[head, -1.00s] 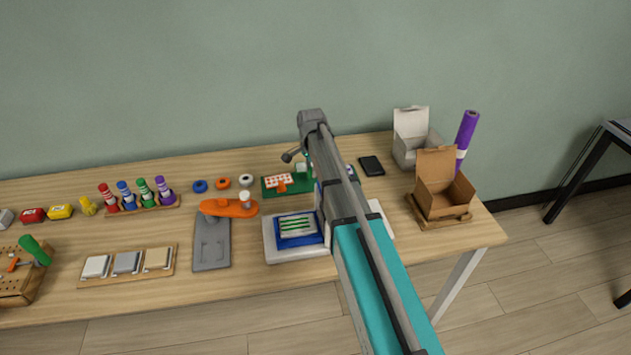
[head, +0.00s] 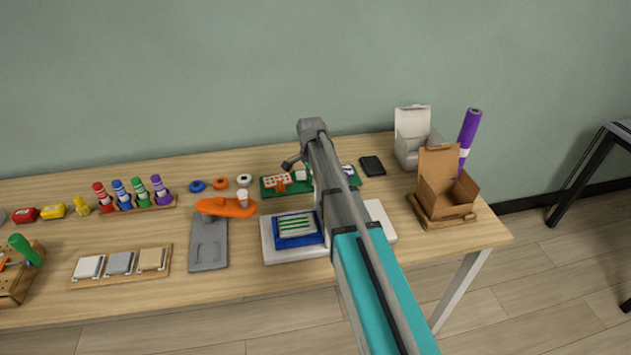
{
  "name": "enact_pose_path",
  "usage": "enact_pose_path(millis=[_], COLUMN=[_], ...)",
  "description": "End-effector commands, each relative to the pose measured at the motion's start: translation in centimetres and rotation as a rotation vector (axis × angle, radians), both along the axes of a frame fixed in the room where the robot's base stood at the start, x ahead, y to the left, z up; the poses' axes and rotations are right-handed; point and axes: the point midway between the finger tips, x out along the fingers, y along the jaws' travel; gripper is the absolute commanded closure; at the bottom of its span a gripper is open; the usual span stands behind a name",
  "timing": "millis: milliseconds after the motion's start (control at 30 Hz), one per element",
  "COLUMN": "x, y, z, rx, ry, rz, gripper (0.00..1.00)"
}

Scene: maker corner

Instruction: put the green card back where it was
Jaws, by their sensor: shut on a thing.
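My arm reaches up over the table from the lower right, and its grey wrist end is over the middle of the table. A small dark part juts out left of the wrist. My gripper's fingers and anything between them are hidden behind the arm. I cannot make out a separate green card. A green mat (head: 270,190) at the back carries small items, and the arm covers its middle. In front of it, a blue tray (head: 281,241) on a white board (head: 285,258) holds a piece with green and white stripes (head: 297,225). The arm crosses the white board.
A grey stand with an orange arm (head: 228,208) is left of the board. A black phone (head: 372,166), an open cardboard box (head: 447,196), a white box (head: 411,125) and a purple roll (head: 469,130) are at right.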

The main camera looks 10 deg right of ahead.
Motion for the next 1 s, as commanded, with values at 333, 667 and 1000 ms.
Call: enact_pose_path(millis=[333, 667, 1000], x=[-0.01, 0.00, 0.00], y=[0.01, 0.00, -0.01], z=[-0.12, -0.21, -0.16], rx=[0.000, 0.000, 0.000], ry=[0.000, 0.000, 0.000], rz=[0.000, 0.000, 0.000], gripper=[1.00, 0.36, 0.36])
